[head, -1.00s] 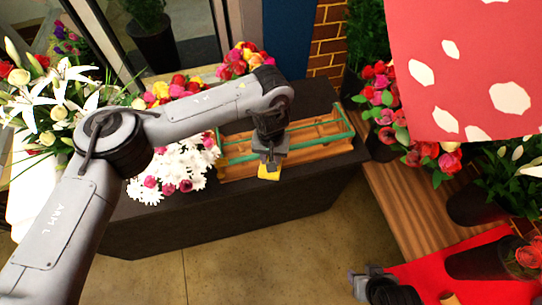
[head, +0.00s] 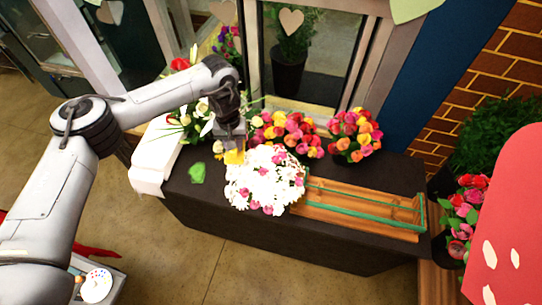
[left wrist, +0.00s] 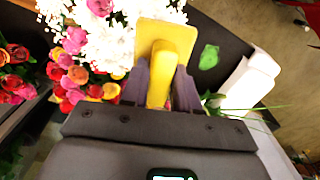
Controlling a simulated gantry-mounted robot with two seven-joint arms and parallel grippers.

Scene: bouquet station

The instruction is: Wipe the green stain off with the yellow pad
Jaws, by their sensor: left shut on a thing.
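The green stain (head: 197,173) is a small bright patch on the dark table top (head: 200,199), left of the white bouquet. It also shows in the left wrist view (left wrist: 209,57), to the right of the pad. My left gripper (head: 232,146) is shut on the yellow pad (head: 234,157). In the left wrist view the pad (left wrist: 168,38) is upright between the fingers (left wrist: 158,85), with its flat plate outward. The pad is up and right of the stain in the head view, apart from it, beside the white flowers. My right gripper is not in view.
White daisies with pink blooms (head: 265,180) stand right of the stain, close to the pad. Colourful bouquets (head: 355,135) stand behind. A wooden tray with green rails (head: 365,207) lies right.

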